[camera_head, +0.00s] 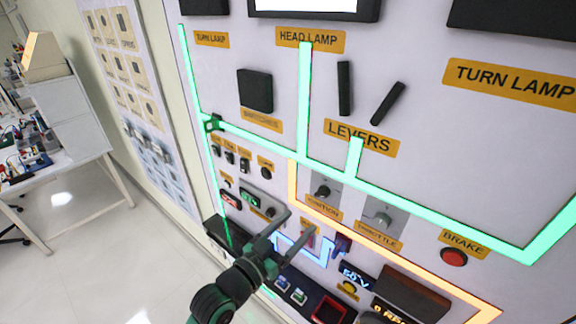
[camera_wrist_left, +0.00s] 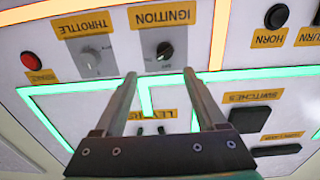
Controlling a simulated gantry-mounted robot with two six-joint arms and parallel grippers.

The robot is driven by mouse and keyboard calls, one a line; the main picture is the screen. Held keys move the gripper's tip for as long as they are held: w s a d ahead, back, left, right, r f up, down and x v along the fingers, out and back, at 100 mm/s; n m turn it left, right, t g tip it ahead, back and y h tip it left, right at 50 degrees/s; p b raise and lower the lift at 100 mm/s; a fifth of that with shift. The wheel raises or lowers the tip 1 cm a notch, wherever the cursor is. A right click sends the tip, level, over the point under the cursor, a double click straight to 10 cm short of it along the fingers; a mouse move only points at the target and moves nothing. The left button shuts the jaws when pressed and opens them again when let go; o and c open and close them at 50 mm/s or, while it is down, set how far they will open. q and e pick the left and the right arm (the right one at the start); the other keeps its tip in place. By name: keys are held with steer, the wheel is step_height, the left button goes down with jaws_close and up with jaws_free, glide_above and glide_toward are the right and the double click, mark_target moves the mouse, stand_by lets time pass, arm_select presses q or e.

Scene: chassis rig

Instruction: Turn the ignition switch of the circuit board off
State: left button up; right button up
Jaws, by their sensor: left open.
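The ignition switch (camera_head: 322,191) is a small black rotary knob on a light plate, above its yellow "IGNITION" label (camera_head: 322,208) in the head view. In the left wrist view the panel appears upside down, and the ignition knob (camera_wrist_left: 165,50) shows just beyond the fingertips, roughly in line with the gap between them. My left gripper (camera_head: 299,222) is open and empty, with its two grey fingers pointing at the panel. In the left wrist view the fingertips (camera_wrist_left: 159,76) look apart from the knob. The exact depth between them cannot be told. My right gripper is not in view.
The grey throttle knob (camera_head: 382,219) sits right beside the ignition, with the red brake button (camera_head: 454,257) farther right. Two black levers (camera_head: 345,88) stick out above. Small switches (camera_head: 245,165) lie left. Glowing green and orange strips cross the panel. A cluttered table (camera_head: 50,165) stands far left.

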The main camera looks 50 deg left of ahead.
mark_target(322, 193)
arm_select(q)
steer(key=w+a, duration=0.3)
steer(key=w, duration=0.8)
steer(key=shift+r+p, duration=0.15)
steer(key=shift+p, duration=0.15)
steer(key=shift+a, duration=0.1)
jaws_close()
